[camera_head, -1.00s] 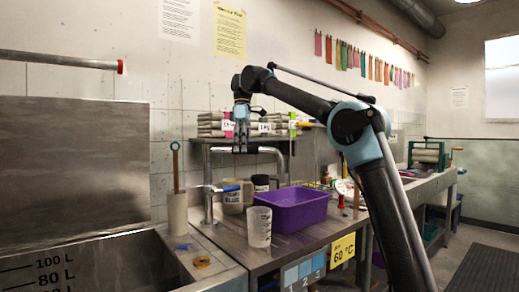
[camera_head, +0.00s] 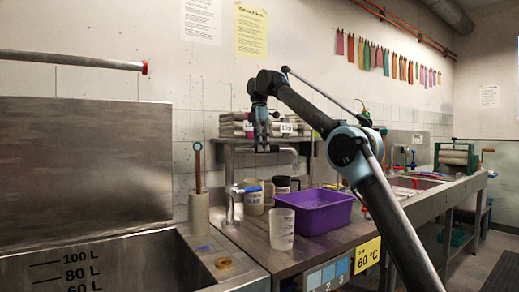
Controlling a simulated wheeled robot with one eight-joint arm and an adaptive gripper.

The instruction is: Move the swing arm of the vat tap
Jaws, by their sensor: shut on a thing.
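The vat tap is a grey metal pipe with an upright post (camera_head: 230,207) and a blue lever handle (camera_head: 247,189) low on it. Its swing arm (camera_head: 284,149) runs to the right at shelf height and bends down at its far end, above the back of the worktop. My gripper (camera_head: 262,148) points down at the swing arm, partway between post and bent end. It is shut on the swing arm, and its fingers hide that stretch of pipe. The steel vat (camera_head: 130,262) with litre marks stands at the lower left.
A purple tub (camera_head: 322,218), a clear measuring beaker (camera_head: 282,230) and a labelled jug (camera_head: 254,200) stand below the swing arm. A shelf (camera_head: 308,139) with stacked bundles is behind it. A holder with a stick (camera_head: 199,210) stands left of the post.

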